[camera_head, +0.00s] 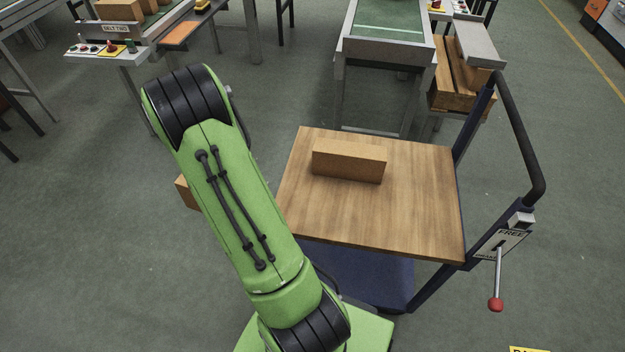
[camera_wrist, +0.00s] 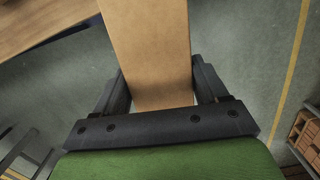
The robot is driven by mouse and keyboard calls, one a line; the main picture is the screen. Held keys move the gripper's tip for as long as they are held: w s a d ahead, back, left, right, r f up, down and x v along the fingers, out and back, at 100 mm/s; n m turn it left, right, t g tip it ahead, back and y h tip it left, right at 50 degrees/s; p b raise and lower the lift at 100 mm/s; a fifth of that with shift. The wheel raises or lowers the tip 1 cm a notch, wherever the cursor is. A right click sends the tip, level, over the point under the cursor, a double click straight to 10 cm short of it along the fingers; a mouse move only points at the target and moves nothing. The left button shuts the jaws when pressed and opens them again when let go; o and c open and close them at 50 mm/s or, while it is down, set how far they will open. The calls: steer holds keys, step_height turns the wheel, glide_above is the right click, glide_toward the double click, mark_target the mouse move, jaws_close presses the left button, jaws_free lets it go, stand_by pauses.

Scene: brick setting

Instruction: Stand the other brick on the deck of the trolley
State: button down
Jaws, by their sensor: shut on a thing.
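The trolley's wooden deck (camera_head: 420,205) is right of my arm in the head view, and its edge shows at the upper left of the wrist view (camera_wrist: 40,22). One tan brick (camera_head: 349,162) stands on its long narrow side towards the back of the deck. My gripper (camera_wrist: 160,85) is shut on the other brick (camera_wrist: 148,45), which runs up between the fingers in the wrist view. In the head view a corner of this held brick (camera_head: 184,194) shows left of my arm, off the deck. The arm hides my gripper and most of that brick there.
The trolley's dark handle (camera_head: 522,130) rises at the right, with a red-knobbed lever (camera_head: 496,280) and a sign reading FREE. Another bench at the upper left carries bricks (camera_head: 120,10). The deck's front and right are clear.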

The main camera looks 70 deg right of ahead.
steer(key=s+d+r+n+b, duration=0.1)
steer(key=s+d+b, duration=0.2)
steer(key=s+d, duration=0.85)
steer(key=s+d+r+b, duration=0.25)
steer(key=s+d, duration=0.65)
steer(key=s, duration=0.6)
step_height(320, 180, down, 11)
steer(key=b, duration=0.3)
steer(key=shift+a+n+b, duration=0.15)
steer(key=shift+n+b, duration=0.15)
steer(key=shift+c, duration=0.2)
jaws_free()
steer(key=shift+f, duration=0.1)
